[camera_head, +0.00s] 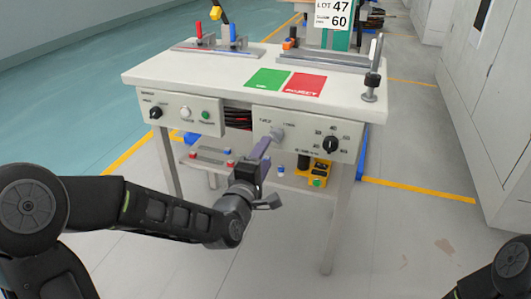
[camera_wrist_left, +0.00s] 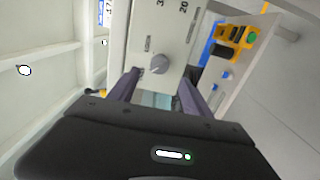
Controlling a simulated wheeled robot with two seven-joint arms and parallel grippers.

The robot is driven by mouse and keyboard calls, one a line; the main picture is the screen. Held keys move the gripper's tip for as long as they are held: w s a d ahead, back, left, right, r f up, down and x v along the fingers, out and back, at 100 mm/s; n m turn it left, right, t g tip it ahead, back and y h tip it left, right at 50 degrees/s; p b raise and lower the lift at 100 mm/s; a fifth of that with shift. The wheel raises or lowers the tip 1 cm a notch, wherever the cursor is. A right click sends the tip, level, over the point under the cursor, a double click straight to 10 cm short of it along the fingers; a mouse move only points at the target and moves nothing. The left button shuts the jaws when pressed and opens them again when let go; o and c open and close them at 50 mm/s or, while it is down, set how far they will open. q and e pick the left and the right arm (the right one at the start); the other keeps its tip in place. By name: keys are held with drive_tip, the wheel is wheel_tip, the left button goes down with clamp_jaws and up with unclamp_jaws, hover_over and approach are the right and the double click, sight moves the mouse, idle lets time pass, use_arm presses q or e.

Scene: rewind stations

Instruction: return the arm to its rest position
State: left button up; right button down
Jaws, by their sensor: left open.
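My left gripper (camera_head: 264,147) is in front of the right-hand control panel on the front of the white workbench. Its two purple-grey fingers are apart, and it also shows in the left wrist view (camera_wrist_left: 160,80). A grey knob (camera_head: 277,133) on that panel is just past the fingertips; in the wrist view the knob (camera_wrist_left: 160,63) appears between and beyond the fingers. Nothing shows held. I cannot tell whether a finger touches the knob. My right gripper is out of view; only part of that arm shows at the lower right.
The white workbench (camera_head: 175,73) carries a green pad (camera_head: 268,79), a red pad (camera_head: 305,85) and fixtures. A black dial (camera_head: 331,145) is right of the grey knob. A lower shelf holds a yellow device (camera_head: 320,172). Grey cabinets (camera_head: 490,110) stand right; floor in front is clear.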

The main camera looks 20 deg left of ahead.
use_arm(q)
drive_tip(key=s+d+f+m+g+h, duration=0.15)
drive_tip(key=s+f+m+g, duration=0.3)
drive_tip(key=f, duration=0.65)
drive_tip(key=s+d+f+m+g, duration=0.25)
drive_tip(key=f+m, duration=0.25)
drive_tip(key=f, duration=0.6)
drive_tip(key=s+d+f+m+g, duration=0.2)
drive_tip(key=s+f+g, duration=0.1)
drive_tip(key=s+f, duration=0.45)
drive_tip(key=s+d+f+m+g+h, duration=0.15)
drive_tip(key=s+f+g, duration=0.25)
drive_tip(key=s+f, duration=0.4)
drive_tip(key=s+d+f+m+g, duration=0.25)
drive_tip(key=s+f, duration=0.35)
drive_tip(key=s, duration=0.3)
wheel_tip(320, 180, up, 32)
drive_tip(key=s+p, duration=0.2)
drive_tip(key=p, duration=3)
drive_tip(key=shift+d+r+g, duration=0.15)
drive_tip(key=shift+d+g, duration=0.2)
drive_tip(key=shift+d, duration=0.05)
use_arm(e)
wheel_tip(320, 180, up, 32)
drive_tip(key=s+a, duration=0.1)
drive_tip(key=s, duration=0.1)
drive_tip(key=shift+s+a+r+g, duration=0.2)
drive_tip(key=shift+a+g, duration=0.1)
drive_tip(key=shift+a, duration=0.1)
